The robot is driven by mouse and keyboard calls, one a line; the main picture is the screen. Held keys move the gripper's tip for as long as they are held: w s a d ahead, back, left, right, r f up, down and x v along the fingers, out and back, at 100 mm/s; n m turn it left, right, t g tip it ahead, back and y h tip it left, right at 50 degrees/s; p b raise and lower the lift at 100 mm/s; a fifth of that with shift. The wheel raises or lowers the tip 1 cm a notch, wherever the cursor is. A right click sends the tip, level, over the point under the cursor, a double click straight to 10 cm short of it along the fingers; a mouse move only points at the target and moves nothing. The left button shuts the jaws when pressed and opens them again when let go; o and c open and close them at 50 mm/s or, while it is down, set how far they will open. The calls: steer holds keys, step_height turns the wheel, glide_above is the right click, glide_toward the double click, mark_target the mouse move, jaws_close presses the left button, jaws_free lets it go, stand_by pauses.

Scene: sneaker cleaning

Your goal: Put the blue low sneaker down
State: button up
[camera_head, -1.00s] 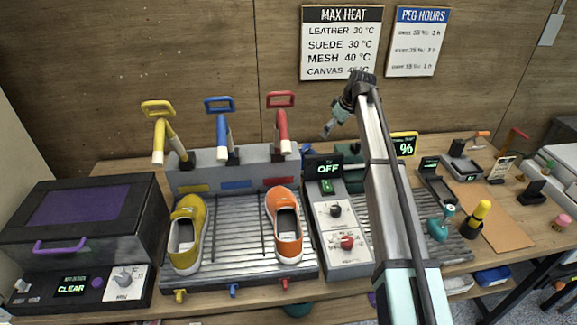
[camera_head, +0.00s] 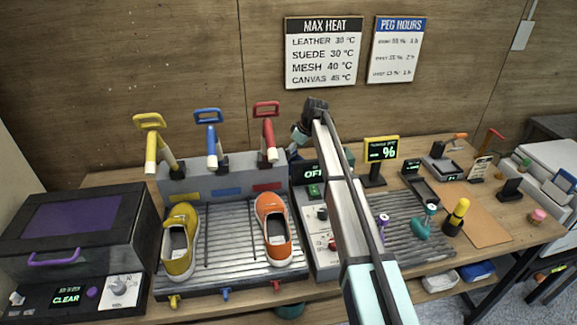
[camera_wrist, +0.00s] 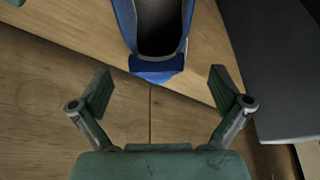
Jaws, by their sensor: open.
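The blue sneaker (camera_wrist: 158,67) shows at the top of the wrist view, its heel end toward me and its dark opening visible; the toe is cut off by the frame. My gripper (camera_wrist: 161,82) is open, its two fingers spread wide. The heel lies just ahead of the fingertips, centred between them, with no visible contact. In the head view the blue sneaker cannot be made out, and my arm hides part of the bench.
A yellow sneaker (camera_head: 180,243) and an orange sneaker (camera_head: 275,228) lie on the ribbed tray (camera_head: 225,252). Yellow, blue (camera_head: 212,135) and red handled pegs stand behind. A black box (camera_head: 70,222) is at left. A grey ribbed rack (camera_head: 415,243) is right of my arm.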

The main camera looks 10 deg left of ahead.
steer(key=shift+p+x, duration=1.45)
steer(key=shift+x, duration=1.9)
steer(key=shift+w, duration=0.1)
steer(key=c, duration=1.5)
steer(key=shift+r, duration=0.1)
